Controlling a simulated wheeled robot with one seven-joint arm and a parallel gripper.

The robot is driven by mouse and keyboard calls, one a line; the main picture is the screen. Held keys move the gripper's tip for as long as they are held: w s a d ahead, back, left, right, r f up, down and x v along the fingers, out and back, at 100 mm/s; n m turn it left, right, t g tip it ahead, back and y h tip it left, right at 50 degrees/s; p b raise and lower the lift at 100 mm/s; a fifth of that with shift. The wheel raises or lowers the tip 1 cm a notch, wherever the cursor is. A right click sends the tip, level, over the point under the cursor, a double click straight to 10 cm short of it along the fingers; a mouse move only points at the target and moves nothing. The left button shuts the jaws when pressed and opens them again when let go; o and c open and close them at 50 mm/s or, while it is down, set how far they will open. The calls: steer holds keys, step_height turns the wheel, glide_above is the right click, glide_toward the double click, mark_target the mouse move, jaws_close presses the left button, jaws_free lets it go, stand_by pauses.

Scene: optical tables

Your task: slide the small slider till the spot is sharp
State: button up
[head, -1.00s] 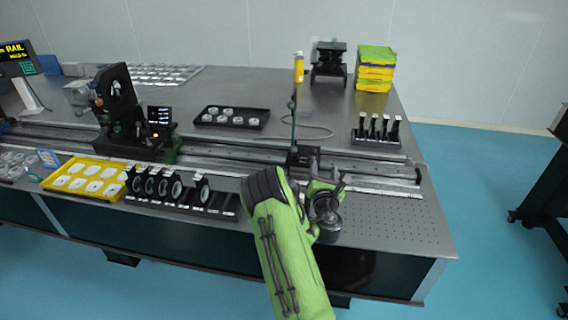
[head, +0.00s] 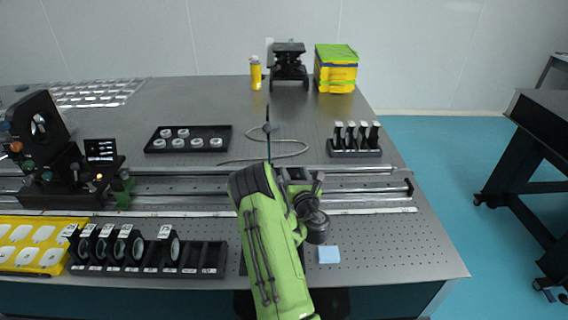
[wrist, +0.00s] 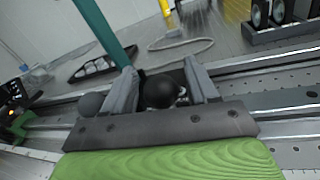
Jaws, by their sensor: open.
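In the wrist view my gripper (wrist: 160,70) is open. Its two grey fingers stand either side of a round black knob (wrist: 160,91), and I cannot tell whether either touches it. A dark teal post (wrist: 106,32) rises just beyond the left finger. In the head view this thin post (head: 268,141) stands at the rail, above my green arm, which hides most of the small slider. A large black mount (head: 38,135) stands at the rail's left end, with a small dark screen (head: 100,150) beside it. The spot's sharpness cannot be read here.
The rail (head: 180,187) runs across the table. A black rack with round optics (head: 205,258) and a yellow tray (head: 52,260) lie in front. Behind it are a black tray (head: 160,146) and a loose cable (head: 300,148). A blue pad (head: 328,254) lies right of my arm.

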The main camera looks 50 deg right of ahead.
steer(key=shift+w+d, duration=0.2)
steer(key=shift+d, duration=0.05)
steer(key=shift+r, duration=0.1)
steer(key=shift+s, duration=0.1)
steer(key=shift+c, duration=0.7)
jaws_close()
steer(key=w+a, duration=0.6)
steer(key=w, duration=0.1)
steer(key=shift+w+a+b, duration=0.3)
steer(key=shift+a+b, duration=0.05)
steer(key=shift+b, duration=0.1)
